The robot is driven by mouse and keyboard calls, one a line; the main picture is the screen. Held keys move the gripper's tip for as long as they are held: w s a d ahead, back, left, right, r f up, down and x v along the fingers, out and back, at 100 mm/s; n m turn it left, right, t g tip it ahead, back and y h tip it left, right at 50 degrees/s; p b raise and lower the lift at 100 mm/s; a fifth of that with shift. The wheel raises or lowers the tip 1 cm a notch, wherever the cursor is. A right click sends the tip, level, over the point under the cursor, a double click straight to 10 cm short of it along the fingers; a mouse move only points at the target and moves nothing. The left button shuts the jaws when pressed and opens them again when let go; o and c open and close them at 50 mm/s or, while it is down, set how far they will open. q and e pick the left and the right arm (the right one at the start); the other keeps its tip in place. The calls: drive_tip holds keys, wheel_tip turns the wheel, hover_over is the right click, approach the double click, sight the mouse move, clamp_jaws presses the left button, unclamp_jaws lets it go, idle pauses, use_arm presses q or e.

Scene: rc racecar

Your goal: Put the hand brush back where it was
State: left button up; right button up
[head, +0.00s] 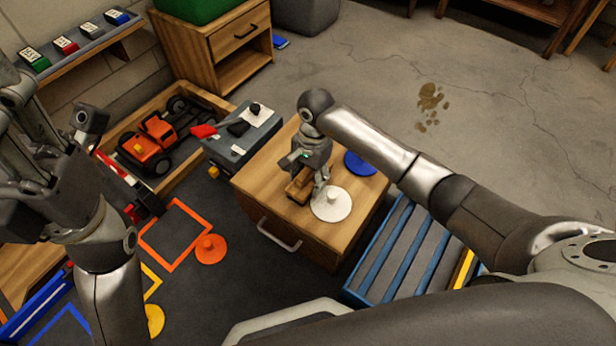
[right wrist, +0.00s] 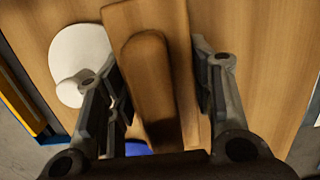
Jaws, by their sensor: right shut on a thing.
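The wooden hand brush (head: 298,190) is at the top of the wooden cabinet (head: 295,235), under my right gripper (head: 308,175). In the right wrist view the brush (right wrist: 150,75) shows as a pale wood block with a darker rounded handle. The fingers of my right gripper (right wrist: 162,105) stand on either side of it, shut on it. Its bristles are hidden, and I cannot tell whether it touches the cabinet top. My left gripper (head: 55,150) is at the left edge, away from the brush; its finger opening is unclear.
A white knobbed disc (head: 331,205) lies beside the brush, with a blue disc (head: 360,164) behind. A grey box (head: 240,140) stands left of the cabinet, near an orange toy truck (head: 147,143). A blue slatted crate (head: 402,250) is at right. The far floor is open.

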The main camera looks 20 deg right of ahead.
drive_tip(key=shift+f, duration=0.2)
drive_tip(key=o, duration=0.9)
